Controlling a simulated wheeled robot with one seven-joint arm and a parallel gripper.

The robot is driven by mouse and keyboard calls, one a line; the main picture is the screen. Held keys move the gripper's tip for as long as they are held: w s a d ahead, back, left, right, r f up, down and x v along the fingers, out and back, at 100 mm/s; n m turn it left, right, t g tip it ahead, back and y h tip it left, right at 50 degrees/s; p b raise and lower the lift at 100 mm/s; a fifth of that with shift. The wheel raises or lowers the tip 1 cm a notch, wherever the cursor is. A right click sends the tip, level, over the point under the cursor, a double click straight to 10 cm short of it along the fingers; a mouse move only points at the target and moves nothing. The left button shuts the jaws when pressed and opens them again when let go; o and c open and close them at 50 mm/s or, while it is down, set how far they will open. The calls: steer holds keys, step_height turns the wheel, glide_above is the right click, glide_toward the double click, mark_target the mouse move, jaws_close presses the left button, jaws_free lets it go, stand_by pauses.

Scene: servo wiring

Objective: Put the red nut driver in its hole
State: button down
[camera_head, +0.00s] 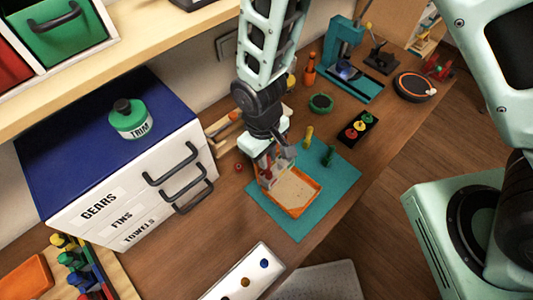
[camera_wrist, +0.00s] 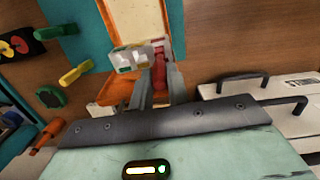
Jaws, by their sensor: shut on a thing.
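My gripper (camera_wrist: 158,92) is shut on the red nut driver (camera_wrist: 159,70) and holds it over the orange tray. In the head view my gripper (camera_head: 270,172) points down at the tray's upper left part, and the driver is mostly hidden by the fingers. A black block (camera_head: 350,142) with red, yellow and green round spots stands to the right, apart from the gripper. The spots look like coloured holes, but their depth cannot be told.
The orange tray (camera_head: 300,211) rests on the teal mat (camera_head: 337,184). A green ring (camera_head: 321,102) and an orange tool (camera_head: 309,70) stand behind. A white drawer cabinet (camera_head: 130,200) is at left, a white strip (camera_head: 228,288) in front. Bench between mat and black block is clear.

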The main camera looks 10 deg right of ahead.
steer(key=shift+f, duration=0.2)
steer(key=c, duration=1.8)
jaws_free()
steer(key=o, duration=1)
steer(key=shift+r, duration=0.15)
steer(key=shift+w+a+r+p, duration=0.1)
steer(key=shift+w+r+p, duration=0.05)
steer(key=shift+r+p, duration=1.35)
steer(key=shift+w+a+r+p, duration=0.1)
steer(key=shift+r+p, duration=0.9)
steer(key=shift+r, duration=0.9)
steer(key=shift+b, duration=0.35)
